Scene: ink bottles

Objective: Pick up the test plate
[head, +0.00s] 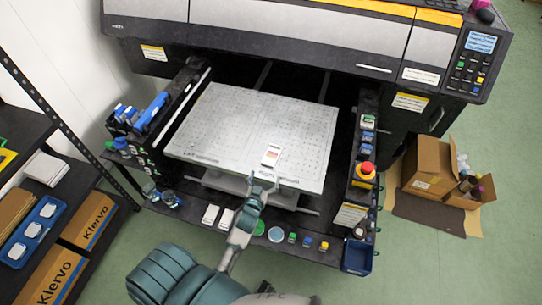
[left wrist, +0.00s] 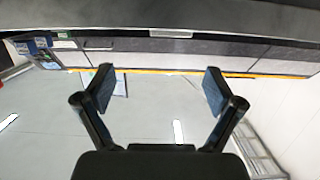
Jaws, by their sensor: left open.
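A small white plate with red print (head: 271,156), which looks like the test plate, lies on the printer's flat perforated bed (head: 225,120), near its front edge. My left gripper (head: 264,181) is at the front edge of the bed, just below the plate in the head view. Its fingers are apart with nothing between them. In the left wrist view the two fingers (left wrist: 157,82) are spread wide and empty, and the plate does not show there. My right gripper is in neither view.
The large printer (head: 290,30) rises behind the bed. Small bottles and white pieces (head: 217,215) line the front ledge. A red stop button (head: 367,168) stands at right. A dark shelf (head: 50,150) is at left, and cardboard boxes (head: 428,165) are on the floor at right.

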